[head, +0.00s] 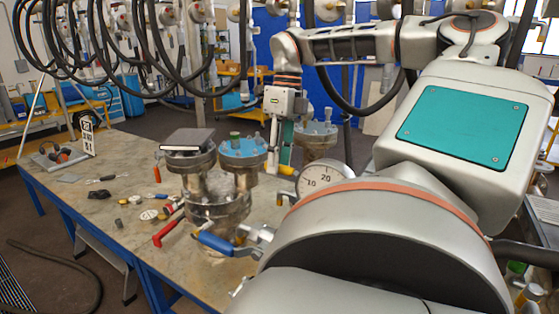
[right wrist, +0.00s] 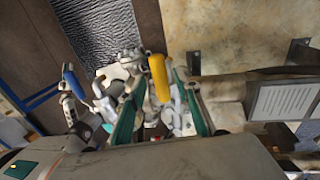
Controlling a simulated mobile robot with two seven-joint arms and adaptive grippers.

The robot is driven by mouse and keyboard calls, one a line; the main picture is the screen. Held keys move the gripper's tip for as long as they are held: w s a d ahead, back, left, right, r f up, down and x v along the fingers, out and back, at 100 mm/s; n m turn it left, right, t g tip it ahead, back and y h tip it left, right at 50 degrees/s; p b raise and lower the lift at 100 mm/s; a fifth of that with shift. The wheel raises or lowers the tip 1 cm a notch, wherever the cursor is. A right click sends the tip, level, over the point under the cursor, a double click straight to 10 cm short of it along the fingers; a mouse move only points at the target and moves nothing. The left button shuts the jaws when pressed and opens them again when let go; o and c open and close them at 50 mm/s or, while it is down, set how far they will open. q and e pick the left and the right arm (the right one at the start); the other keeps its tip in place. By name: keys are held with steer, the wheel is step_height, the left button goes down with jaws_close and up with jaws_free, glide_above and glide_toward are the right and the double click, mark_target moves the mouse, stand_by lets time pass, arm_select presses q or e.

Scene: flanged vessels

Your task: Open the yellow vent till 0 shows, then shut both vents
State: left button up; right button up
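The yellow vent handle (head: 287,170) shows just below my right gripper (head: 279,150) in the head view. In the right wrist view the yellow handle (right wrist: 159,77) lies between the two teal-padded fingers of the right gripper (right wrist: 156,85). The fingers stand apart, with a gap on the left side of the handle. A blue lever handle (head: 214,243) and a red lever handle (head: 168,231) stick out low on the vessel's front. The dial gauge (head: 325,181) shows the marks 10 and 20; my arm covers its lower part, and its needle cannot be read. My left gripper is not seen.
The flanged metal vessel (head: 220,208) stands on the workbench (head: 100,192), with a blue flange (head: 242,150) on top. Another blue-topped vessel (head: 317,135) stands behind. Small parts lie on the bench's left. My right arm hides the bench's right side.

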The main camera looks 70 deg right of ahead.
step_height(320, 180, up, 12)
steer(key=d, duration=0.2)
steer(key=shift+s+d, duration=0.15)
steer(key=shift+s, duration=0.05)
steer(key=shift+f, duration=0.2)
stand_by(0.5)
